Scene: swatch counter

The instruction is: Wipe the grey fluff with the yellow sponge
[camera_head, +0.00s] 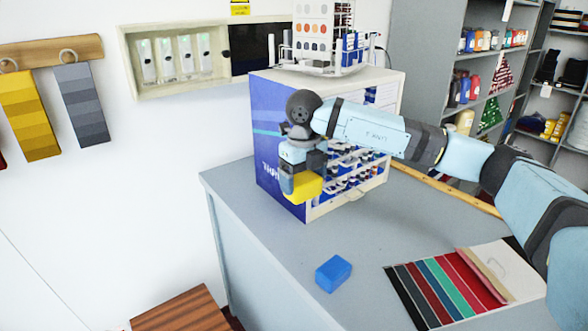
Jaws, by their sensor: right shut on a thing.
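My right gripper (301,172) is shut on the yellow sponge (304,189). It holds the sponge in front of the blue and white cabinet, above the counter as far as I can tell; one view does not show the exact height. The fingers cover part of the sponge's top. I cannot make out any grey fluff on the visible part of the counter (262,222). My right arm and the cabinet hide some of the counter. My left gripper is not in view.
A blue block (333,273) lies near the counter's front edge. A striped swatch card (412,297) lies to its right. The blue and white cabinet (272,150) stands at the back, with a sample rack (315,65) on top. The counter between block and cabinet looks clear.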

